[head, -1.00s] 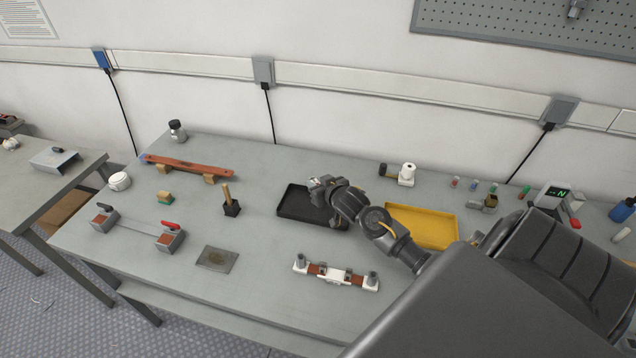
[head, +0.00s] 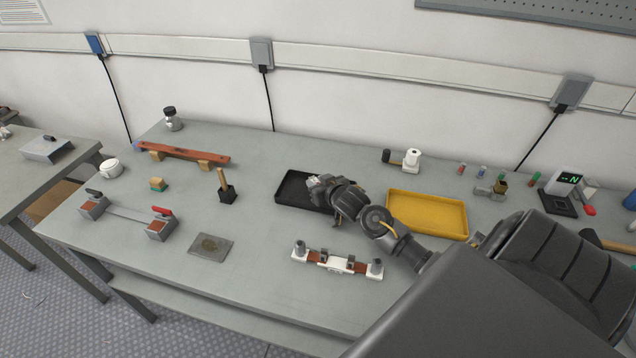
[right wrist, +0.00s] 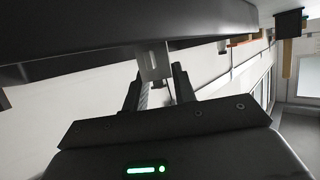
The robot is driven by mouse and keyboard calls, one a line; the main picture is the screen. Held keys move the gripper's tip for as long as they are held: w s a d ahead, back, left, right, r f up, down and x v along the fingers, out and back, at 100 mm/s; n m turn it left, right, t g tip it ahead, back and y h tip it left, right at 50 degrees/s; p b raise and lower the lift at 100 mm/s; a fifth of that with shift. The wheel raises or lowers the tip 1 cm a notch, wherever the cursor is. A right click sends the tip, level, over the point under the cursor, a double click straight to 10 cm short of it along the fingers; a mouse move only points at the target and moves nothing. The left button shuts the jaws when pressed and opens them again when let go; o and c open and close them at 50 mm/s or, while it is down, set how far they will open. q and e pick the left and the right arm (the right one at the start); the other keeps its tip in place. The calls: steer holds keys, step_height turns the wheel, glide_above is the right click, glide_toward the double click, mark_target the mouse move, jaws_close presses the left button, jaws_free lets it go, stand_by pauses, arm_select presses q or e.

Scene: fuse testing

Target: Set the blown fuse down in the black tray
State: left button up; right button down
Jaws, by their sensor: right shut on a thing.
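The black tray (head: 283,194) lies on the table, left of the yellow tray. My right gripper (head: 318,183) is over the black tray's right part, and my arm hides that side. In the right wrist view my right gripper (right wrist: 156,88) is shut on a grey piece with a hole, which I take to be an end of the blown fuse (right wrist: 153,66). The tray (right wrist: 120,38) fills the top of that view as a dark band close to the fingertips. I cannot tell whether the fuse touches it. In the head view the fuse cannot be made out. My left gripper is not in view.
The yellow tray (head: 428,231) is beside my right arm. A white fuse holder with brown parts (head: 337,263) is in front of the arm. A black block with a wooden handle (head: 227,192) stands left of the black tray. A small grey plate (head: 211,245) lies nearer the front.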

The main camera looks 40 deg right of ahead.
steer(key=shift+f+b, duration=0.35)
steer(key=shift+f, duration=0.25)
steer(key=c, duration=1.1)
jaws_free()
steer(key=shift+o, duration=0.2)
steer(key=v, duration=1)
steer(key=shift+s+a+b, duration=0.1)
steer(key=shift+s+b, duration=0.15)
steer(key=shift+b, duration=0.05)
steer(key=shift+s+r, duration=0.15)
